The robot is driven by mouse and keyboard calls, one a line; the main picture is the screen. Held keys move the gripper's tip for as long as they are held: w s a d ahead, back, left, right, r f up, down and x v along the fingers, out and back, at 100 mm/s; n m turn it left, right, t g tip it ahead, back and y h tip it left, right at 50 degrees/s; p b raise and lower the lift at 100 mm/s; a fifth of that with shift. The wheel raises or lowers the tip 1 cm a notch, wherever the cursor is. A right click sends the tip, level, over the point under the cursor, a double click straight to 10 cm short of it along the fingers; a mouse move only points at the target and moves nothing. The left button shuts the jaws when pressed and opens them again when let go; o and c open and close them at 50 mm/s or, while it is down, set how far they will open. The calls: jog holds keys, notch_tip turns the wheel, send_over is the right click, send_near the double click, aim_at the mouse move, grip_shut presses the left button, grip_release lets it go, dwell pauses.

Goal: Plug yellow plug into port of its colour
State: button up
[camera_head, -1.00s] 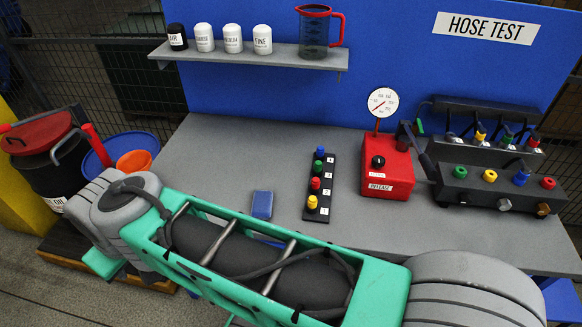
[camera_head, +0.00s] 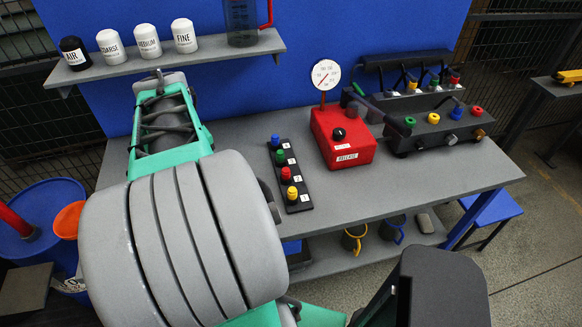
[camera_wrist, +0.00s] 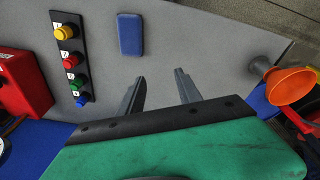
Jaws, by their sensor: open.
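A black strip (camera_head: 279,164) on the grey bench holds a blue, a green, a red and a yellow plug in a row. The yellow plug (camera_head: 292,193) stands at the near end; in the wrist view it is at the upper left (camera_wrist: 64,33). My gripper (camera_wrist: 160,76) is open and empty over the bench, apart from and right of the strip in the wrist view. My arm hides it in the head view.
A red box (camera_head: 343,140) with a gauge (camera_head: 326,75) stands between strip and port block. A blue block (camera_wrist: 130,34) lies near my fingers. An orange funnel (camera_wrist: 290,86) is at the right of the wrist view. A shelf (camera_head: 180,59) with labelled jars overhangs the back left.

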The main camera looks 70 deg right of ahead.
jog(key=s+d+f+m+g, duration=0.1)
jog(key=s+d+f+m, duration=0.25)
jog(key=s+d, duration=0.75)
jog(key=m+y, duration=0.1)
send_over(292, 190)
notch_tip(292, 190, down, 2)
jog(key=shift+d+f+b, duration=0.1)
jog(key=shift+f+b, duration=0.15)
jog(key=shift+b, duration=0.05)
notch_tip(292, 190, down, 10)
jog(key=b, duration=0.6)
jog(key=shift+b, duration=0.3)
jog(key=shift+r, duration=0.1)
grip_shut()
